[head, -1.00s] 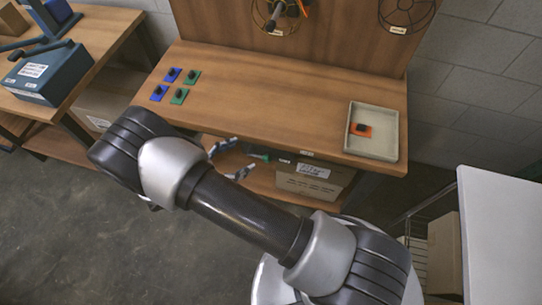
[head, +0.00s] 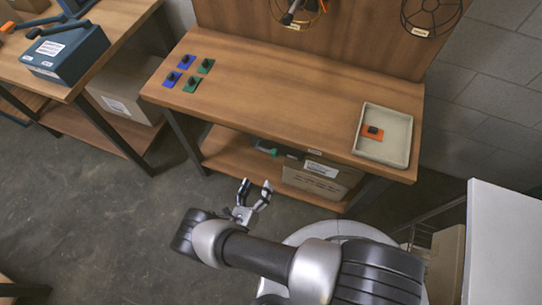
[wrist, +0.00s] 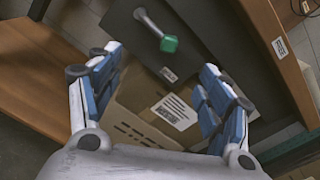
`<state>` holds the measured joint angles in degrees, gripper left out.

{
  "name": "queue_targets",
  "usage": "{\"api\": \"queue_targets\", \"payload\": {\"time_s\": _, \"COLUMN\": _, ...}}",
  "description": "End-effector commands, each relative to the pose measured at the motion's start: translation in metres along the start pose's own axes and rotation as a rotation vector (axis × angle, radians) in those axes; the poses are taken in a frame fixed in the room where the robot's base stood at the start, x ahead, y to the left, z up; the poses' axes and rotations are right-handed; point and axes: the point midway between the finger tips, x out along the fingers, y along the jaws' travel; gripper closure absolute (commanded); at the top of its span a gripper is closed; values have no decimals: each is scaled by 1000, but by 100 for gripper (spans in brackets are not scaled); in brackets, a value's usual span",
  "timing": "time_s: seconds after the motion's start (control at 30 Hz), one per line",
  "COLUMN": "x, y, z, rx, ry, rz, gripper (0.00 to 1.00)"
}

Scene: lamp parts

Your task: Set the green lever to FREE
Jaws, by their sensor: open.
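The green lever (wrist: 169,43) is in the wrist view, a green knob on a short metal shaft. It comes out of a dark grey panel (wrist: 195,25) with a small white label. In the head view the green knob (head: 267,150) shows small under the bench's front edge. Any FREE marking is too small to read. My gripper (head: 257,186) is open and empty, in front of the bench and apart from the lever. In the wrist view its blue-padded fingers (wrist: 161,62) stand wide apart, with the knob beyond them, near the top middle.
A cardboard box (head: 318,178) sits on the lower shelf beside the lever. The wooden bench (head: 290,105) holds blue and green pieces (head: 187,62) and a tray (head: 405,150) with an orange piece (head: 373,132). A white surface (head: 505,240) stands at right.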

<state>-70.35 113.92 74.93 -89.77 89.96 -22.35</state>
Motion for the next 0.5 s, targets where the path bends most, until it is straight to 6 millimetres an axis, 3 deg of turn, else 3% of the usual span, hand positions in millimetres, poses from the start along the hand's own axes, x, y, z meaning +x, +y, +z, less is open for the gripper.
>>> {"api": "queue_targets", "payload": {"time_s": 0.1, "x": 28, "y": -2, "z": -1, "rx": 2, "ry": 4, "rz": -7, "gripper": 28}}
{"api": "queue_targets", "payload": {"time_s": 0.5, "x": 109, "y": -2, "z": -1, "rx": 4, "ry": 2, "rz": -6, "gripper": 28}}
